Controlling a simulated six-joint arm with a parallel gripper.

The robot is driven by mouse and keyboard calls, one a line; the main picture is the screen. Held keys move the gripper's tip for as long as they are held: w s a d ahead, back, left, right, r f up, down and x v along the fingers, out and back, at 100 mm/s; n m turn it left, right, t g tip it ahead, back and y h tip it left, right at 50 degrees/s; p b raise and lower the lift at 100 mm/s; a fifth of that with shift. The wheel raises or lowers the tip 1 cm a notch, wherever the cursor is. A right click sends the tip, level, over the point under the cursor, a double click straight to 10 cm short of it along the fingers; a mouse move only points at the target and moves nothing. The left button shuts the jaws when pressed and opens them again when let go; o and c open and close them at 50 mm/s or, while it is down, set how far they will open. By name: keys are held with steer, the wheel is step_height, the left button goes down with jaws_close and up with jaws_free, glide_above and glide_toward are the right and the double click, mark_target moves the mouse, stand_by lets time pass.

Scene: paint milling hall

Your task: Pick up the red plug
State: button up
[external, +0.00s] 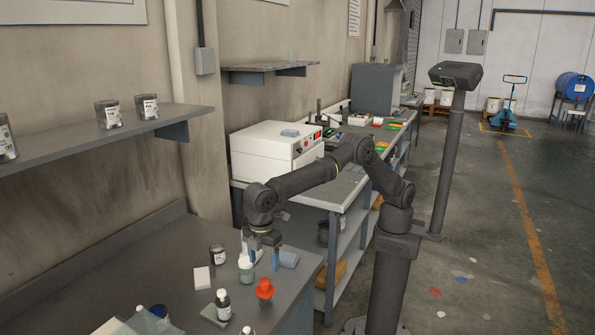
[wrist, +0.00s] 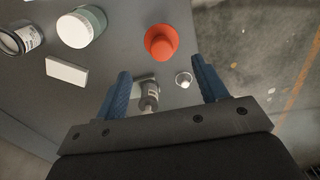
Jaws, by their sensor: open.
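The red plug (external: 265,289) stands on the grey bench near its right edge. In the wrist view the red plug (wrist: 161,41) shows as a round orange-red shape beyond the fingertips, a little left of the middle between them. My gripper (external: 261,258) is above the bench, behind the plug in the external view. In the wrist view my gripper (wrist: 160,74) has its two blue fingers wide apart and holds nothing. The plug is apart from both fingers.
A pale green jar (external: 246,270) stands close left of the plug. In the wrist view a small clear item (wrist: 184,80) lies between the fingers.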

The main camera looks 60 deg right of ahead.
mark_target(265, 290)
step_height(265, 290, down, 12)
steer(key=shift+s+f, duration=0.1)
steer(key=shift+f, duration=0.15)
steer(key=c, duration=0.8)
steer(key=shift+a, duration=0.1)
steer(key=shift+c, duration=0.4)
steer(key=shift+r, duration=0.2)
